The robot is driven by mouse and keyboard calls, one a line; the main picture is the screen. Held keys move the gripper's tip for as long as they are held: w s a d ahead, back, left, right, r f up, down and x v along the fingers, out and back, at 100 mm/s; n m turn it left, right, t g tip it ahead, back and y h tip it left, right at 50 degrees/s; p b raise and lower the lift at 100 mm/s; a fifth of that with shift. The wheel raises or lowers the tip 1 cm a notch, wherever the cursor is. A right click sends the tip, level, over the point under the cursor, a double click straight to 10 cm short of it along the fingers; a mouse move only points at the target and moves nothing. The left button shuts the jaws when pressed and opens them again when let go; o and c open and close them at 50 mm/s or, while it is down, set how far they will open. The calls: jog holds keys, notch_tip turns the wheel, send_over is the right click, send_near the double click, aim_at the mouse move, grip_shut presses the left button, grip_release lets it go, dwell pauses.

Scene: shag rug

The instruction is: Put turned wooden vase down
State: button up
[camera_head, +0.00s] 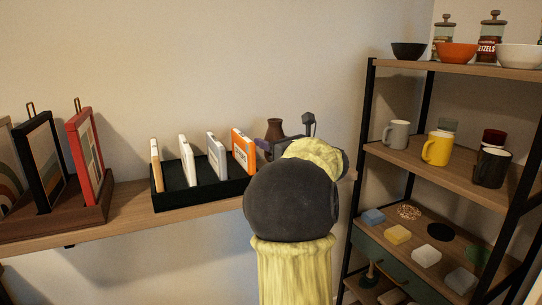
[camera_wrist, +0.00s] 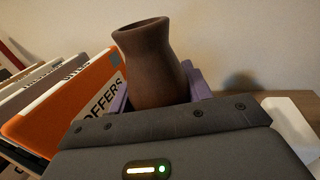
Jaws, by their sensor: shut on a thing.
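The turned wooden vase (camera_head: 275,127) is dark brown with a narrow neck and flared rim. It stands roughly upright just right of the orange book in the head view. In the wrist view the vase (camera_wrist: 150,62) leans slightly to the left. My gripper (camera_head: 276,139) has purple fingers and is shut on the vase's lower body. The vase's base is hidden behind the gripper (camera_wrist: 160,95), so I cannot tell whether it touches the wooden wall shelf (camera_head: 133,221).
A black tray (camera_head: 178,198) holds several upright books, with the orange book (camera_head: 243,152) closest to the vase. A dark rack with framed pictures (camera_head: 85,158) stands at left. A tall shelf unit (camera_head: 452,178) with mugs and bowls stands at right. A white object (camera_wrist: 292,125) lies right of my gripper.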

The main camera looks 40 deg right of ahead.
notch_tip(320, 180, down, 4)
jog(key=shift+w+r+b, duration=0.1)
jog(key=shift+r+b, duration=0.15)
jog(key=shift+b, duration=0.2)
jog(key=o, duration=1.1)
jog(key=s+p, duration=0.1)
jog(key=s, duration=1.1)
jog(key=shift+d, duration=0.1)
